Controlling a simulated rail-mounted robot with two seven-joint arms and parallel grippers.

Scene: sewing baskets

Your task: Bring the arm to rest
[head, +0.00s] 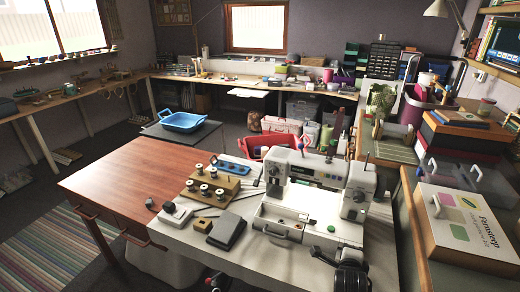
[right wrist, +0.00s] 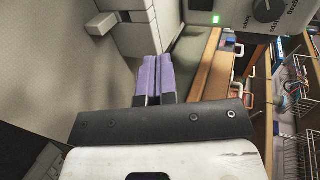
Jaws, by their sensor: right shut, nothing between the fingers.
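My right gripper (right wrist: 158,62) shows in the right wrist view as two purple fingers side by side and pressed together. Nothing is between them. Its fingertips point toward a pale grey boxy surface with a jutting block, with no clear contact visible. I cannot make out the right gripper's fingers in the head view; a dark rounded part shows at the bottom edge, right of centre. My left gripper is not in either view.
A white sewing machine (head: 310,190) stands on the white table close to me, with a spool stand (head: 212,186) and dark grey case (head: 227,232) left of it. A blue basket (head: 183,121) sits behind. A white-topped box (head: 465,228) is at right. The wooden tabletop (head: 125,170) is clear.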

